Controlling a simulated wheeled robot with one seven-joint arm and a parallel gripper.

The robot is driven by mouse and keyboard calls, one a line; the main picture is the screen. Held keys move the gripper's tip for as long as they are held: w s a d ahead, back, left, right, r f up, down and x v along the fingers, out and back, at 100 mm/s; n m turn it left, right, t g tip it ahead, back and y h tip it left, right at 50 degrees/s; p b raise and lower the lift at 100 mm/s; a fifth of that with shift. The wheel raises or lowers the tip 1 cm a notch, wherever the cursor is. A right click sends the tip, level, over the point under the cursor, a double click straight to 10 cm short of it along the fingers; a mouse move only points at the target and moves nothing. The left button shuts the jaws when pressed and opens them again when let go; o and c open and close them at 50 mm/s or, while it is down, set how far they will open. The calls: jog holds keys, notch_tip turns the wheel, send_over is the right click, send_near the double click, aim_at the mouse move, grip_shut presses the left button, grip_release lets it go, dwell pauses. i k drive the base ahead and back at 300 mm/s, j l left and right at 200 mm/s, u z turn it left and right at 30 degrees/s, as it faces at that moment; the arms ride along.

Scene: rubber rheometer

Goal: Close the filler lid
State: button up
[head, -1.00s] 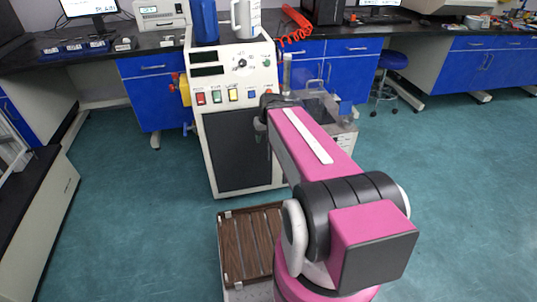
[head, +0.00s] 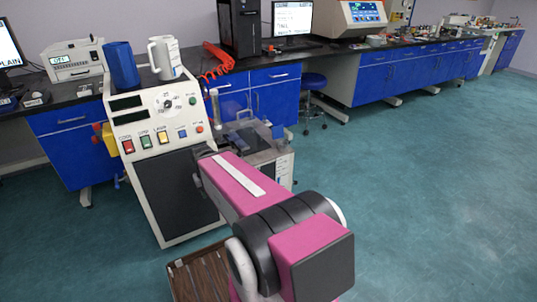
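A cream machine with a slanted control panel (head: 155,125) stands left of centre. To its right is a low metal unit (head: 283,172), partly hidden by my arm. On the unit's top are a clear, raised, box-like part (head: 238,107) and an upright grey cylinder (head: 214,105). I cannot tell for sure which part is the filler lid or how far it is open. My pink arm reaches toward the space between the machine and the unit. My gripper is hidden behind the arm, so its fingers do not show.
A blue container (head: 121,65) and a white jug (head: 164,57) stand on the machine's top. The floor at right is clear.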

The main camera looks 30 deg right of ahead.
aim_at(277, 132)
jog(key=i+l+u, duration=0.2)
jog(key=l+u, duration=0.15)
jog(key=l, duration=2)
jog(key=k+l+u, duration=0.1)
jog(key=l+u, duration=0.2)
jog(key=l, duration=2.05)
